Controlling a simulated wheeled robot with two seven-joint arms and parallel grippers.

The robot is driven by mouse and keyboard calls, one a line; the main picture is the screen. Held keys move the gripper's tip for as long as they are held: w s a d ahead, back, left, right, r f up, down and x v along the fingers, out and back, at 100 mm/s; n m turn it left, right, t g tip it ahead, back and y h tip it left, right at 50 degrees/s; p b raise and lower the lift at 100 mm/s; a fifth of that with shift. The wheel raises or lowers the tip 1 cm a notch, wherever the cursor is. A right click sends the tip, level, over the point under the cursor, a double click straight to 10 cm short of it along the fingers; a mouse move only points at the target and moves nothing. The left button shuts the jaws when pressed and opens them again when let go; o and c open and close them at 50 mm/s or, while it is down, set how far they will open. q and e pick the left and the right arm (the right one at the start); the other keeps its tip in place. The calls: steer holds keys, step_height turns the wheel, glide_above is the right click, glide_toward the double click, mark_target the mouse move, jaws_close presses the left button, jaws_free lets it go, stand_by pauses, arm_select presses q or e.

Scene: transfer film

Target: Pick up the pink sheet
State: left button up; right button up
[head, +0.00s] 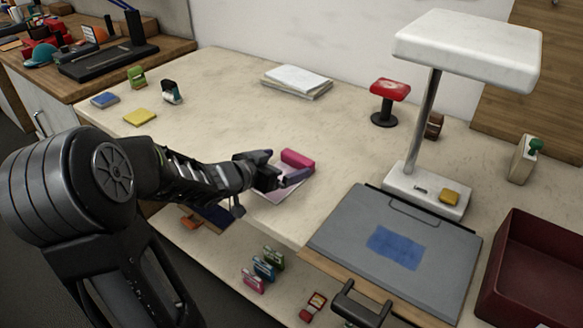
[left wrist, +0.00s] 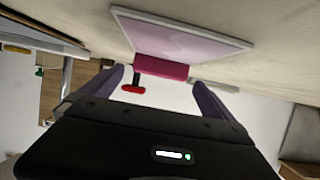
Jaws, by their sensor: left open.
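The pink sheet (head: 277,189) lies flat on the pale worktop, left of the grey press board. In the left wrist view it shows as a light pink panel (left wrist: 180,37) with a white border. A darker pink block (head: 297,159) sits at the sheet's far end; it also shows in the left wrist view (left wrist: 161,67). My left gripper (head: 282,178) is open over the sheet, its fingers pointing at the block. In the left wrist view the fingers (left wrist: 160,88) stand apart, with nothing clearly held between them. My right gripper is not in view.
A heat press with a white head (head: 468,48) and grey board (head: 345,235) stands to the right. A dark red tray (head: 540,270) is at far right. A red-topped stand (head: 389,90) and white paper stack (head: 296,80) are behind.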

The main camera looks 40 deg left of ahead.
mark_target(294, 160)
arm_select(q)
steer(key=x, duration=0.5)
steer(key=shift+w, duration=0.1)
steer(key=shift+c, duration=0.6)
steer(key=c, duration=0.9)
steer(key=shift+c, duration=0.2)
step_height(294, 160, up, 10)
steer(key=p, duration=0.3)
